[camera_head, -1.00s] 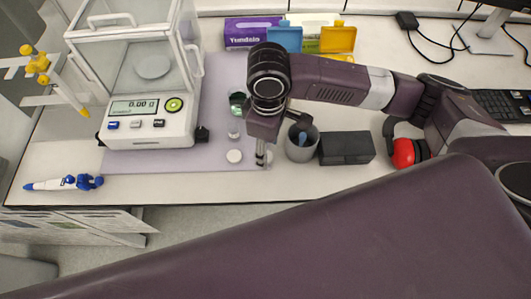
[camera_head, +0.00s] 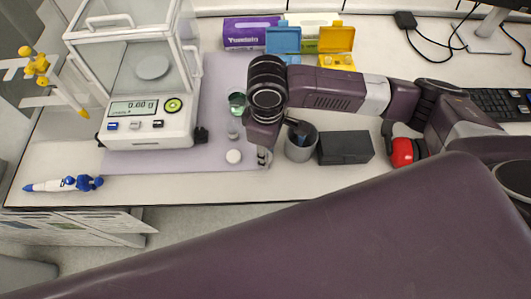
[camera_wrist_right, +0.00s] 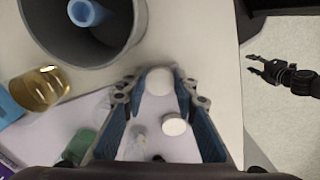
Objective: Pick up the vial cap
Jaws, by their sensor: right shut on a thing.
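The white, rounded vial cap (camera_wrist_right: 160,81) sits between the fingertips of my right gripper (camera_wrist_right: 160,92) in the right wrist view. The blue-padded fingers are closed on it from both sides. In the head view the right gripper (camera_head: 264,157) points down at the front edge of the purple mat, left of a grey cup; the cap cannot be made out there. My left gripper (camera_wrist_right: 251,65) shows at the right of the wrist view, with its black fingers spread and empty, over the floor. It is outside the head view.
A grey cup (camera_head: 301,153) and a dark box (camera_head: 345,148) stand right of the right gripper. A white round piece (camera_head: 233,156) lies left of it on the mat (camera_head: 215,95). A balance (camera_head: 150,122) stands farther left. The table's front edge is close.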

